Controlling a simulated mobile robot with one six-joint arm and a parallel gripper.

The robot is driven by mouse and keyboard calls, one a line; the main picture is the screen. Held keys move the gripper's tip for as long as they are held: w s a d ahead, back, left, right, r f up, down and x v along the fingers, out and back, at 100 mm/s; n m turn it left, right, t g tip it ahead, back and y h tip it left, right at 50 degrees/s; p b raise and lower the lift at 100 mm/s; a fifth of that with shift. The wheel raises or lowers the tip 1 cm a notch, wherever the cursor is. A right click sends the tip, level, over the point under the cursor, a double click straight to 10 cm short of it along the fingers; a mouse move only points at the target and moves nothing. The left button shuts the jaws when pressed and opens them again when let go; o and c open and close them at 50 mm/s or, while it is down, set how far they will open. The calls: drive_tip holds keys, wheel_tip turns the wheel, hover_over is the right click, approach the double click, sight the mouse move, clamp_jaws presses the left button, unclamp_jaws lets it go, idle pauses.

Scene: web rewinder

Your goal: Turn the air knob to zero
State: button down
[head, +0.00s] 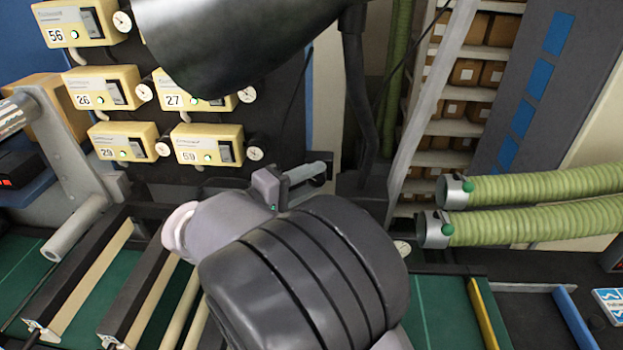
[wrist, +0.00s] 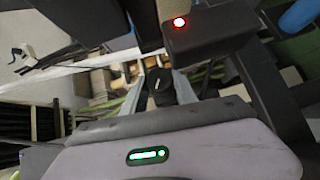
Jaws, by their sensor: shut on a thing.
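In the wrist view, a small black knob (wrist: 161,92) with a pale mark on top sits between the two pale fingers of my gripper (wrist: 160,88). The fingers are shut on it from both sides. I take it to be the air knob; its scale and what it is mounted on are hard to make out. In the head view my arm covers much of the middle, and my gripper (head: 308,175) shows only in part beyond my wrist. The knob is hidden there.
In the head view, yellow numbered controllers (head: 130,140) with dials stand at left, a black lamp-like shade (head: 240,40) hangs above, and green hoses (head: 540,190) lie at right.

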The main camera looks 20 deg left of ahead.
drive_tip(key=shift+f+n+t, duration=0.1)
drive_tip(key=shift+n+t, duration=0.4)
drive_tip(key=shift+h, duration=0.3)
drive_tip(key=c, duration=1)
unclamp_jaws()
drive_tip(key=shift+w, duration=0.1)
drive_tip(key=shift+o, duration=0.2)
drive_tip(key=b+v, duration=0.1)
drive_tip(key=v, duration=1.6)
drive_tip(key=shift+s+f, duration=0.1)
drive_tip(key=shift+s, duration=0.15)
